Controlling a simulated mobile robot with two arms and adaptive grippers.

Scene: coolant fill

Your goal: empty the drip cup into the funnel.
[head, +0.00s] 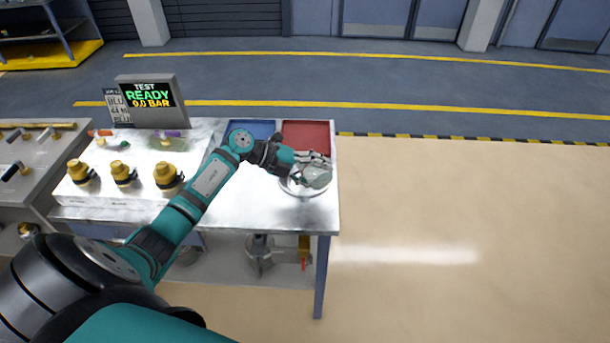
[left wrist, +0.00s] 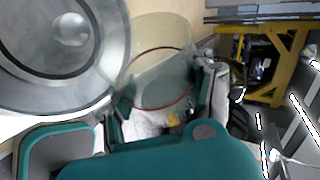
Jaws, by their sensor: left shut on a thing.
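My left gripper (head: 308,163) is shut on the drip cup (head: 317,177), a clear, see-through cup. It holds the cup above the funnel (head: 292,188) at the table's right front corner, and the cup looks tilted. In the left wrist view the cup (left wrist: 160,68) sits between the fingers. The wide grey metal funnel (left wrist: 103,62) is beside it at the upper left, with a round hollow in its middle. I cannot tell whether liquid is in the cup. My right gripper is not in view.
A blue tray (head: 262,128) and a red tray (head: 306,135) lie behind the funnel. Several yellow-capped fittings (head: 124,173) stand on the table's left part. A display (head: 150,98) reads "TEST READY 0.0 BAR". The floor (head: 460,220) to the right is clear.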

